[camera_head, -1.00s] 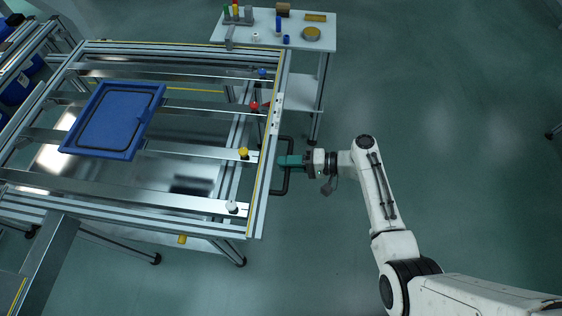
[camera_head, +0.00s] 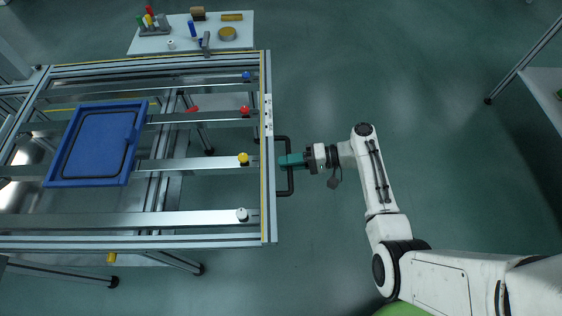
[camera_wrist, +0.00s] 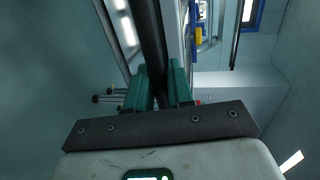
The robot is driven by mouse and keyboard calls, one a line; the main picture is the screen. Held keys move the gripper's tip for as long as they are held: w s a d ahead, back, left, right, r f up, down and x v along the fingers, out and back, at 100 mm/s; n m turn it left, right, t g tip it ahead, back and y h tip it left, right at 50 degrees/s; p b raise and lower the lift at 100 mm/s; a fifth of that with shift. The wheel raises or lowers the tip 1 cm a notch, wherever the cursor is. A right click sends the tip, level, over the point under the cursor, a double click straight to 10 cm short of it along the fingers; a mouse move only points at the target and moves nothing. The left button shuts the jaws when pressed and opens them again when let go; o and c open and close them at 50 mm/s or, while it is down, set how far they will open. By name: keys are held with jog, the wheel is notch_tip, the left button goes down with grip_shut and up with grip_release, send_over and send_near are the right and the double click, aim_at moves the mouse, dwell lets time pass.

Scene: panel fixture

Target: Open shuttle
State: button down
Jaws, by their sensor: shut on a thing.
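The shuttle is a large aluminium frame (camera_head: 268,215) with cross rails. A black bracket handle (camera_head: 291,184) sticks out from its right side. My gripper (camera_head: 286,161), with green fingers, is shut on the upright bar of this handle. In the wrist view the dark handle bar (camera_wrist: 150,45) runs down between the two green fingers (camera_wrist: 160,88). Part of the bar is hidden by the fingers. A blue panel (camera_head: 98,145) with a raised rim lies on the rails at the left.
Blue (camera_head: 246,76), red (camera_head: 245,111), yellow (camera_head: 243,158) and white (camera_head: 242,214) knobs sit on the rails. A white side table (camera_head: 150,44) with small parts stands behind the frame. Another table (camera_head: 545,85) is at the far right. The floor right of the frame is clear.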

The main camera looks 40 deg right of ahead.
jog(key=shift+s+d+f, duration=0.1)
jog(key=shift+s+d, duration=0.35)
jog(key=shift+d, duration=0.1)
jog(key=c, duration=1.2)
grip_release()
jog(key=v, duration=1)
jog(key=shift+s+d, duration=0.2)
jog(key=shift+d, duration=0.15)
